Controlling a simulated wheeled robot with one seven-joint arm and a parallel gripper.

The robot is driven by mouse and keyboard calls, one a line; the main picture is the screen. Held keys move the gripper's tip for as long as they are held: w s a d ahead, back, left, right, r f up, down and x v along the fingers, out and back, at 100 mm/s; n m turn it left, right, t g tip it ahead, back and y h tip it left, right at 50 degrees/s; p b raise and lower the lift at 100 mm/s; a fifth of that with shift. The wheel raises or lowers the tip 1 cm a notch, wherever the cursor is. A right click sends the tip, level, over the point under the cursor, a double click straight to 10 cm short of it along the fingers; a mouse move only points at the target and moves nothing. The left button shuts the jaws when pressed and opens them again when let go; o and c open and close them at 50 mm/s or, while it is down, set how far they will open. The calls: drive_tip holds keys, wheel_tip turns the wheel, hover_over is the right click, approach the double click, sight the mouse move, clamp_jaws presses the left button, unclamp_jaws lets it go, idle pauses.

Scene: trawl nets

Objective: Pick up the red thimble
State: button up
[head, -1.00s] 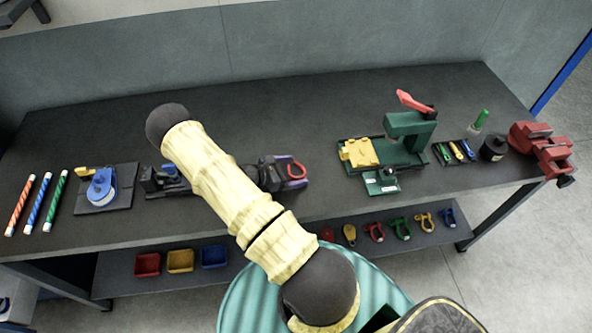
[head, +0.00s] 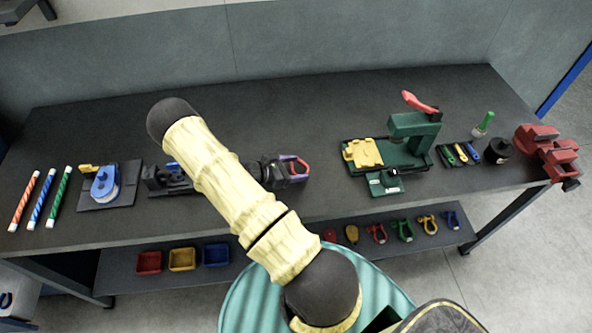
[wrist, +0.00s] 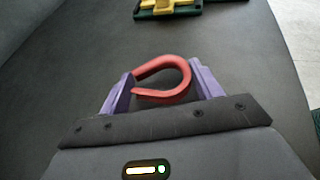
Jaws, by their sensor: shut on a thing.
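The red thimble (wrist: 182,64), a rounded teardrop loop, sits between the purple fingers of my gripper (wrist: 161,75) in the wrist view. The height of the thimble above the bench is hard to tell. My arm hides part of the bench.
Right of my gripper stands a green press (head: 412,135) with a yellow block (head: 363,152). Left are a blue reel (head: 103,185) and striped rods (head: 42,200). A red vise (head: 548,150) is at the right end. A lower shelf holds bins (head: 182,258) and coloured shackles (head: 403,230).

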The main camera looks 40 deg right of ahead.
sight(296, 169)
wheel_tip(296, 169, up, 9)
drive_tip(key=shift+f+b, duration=0.1)
drive_tip(key=shift+b, duration=0.9)
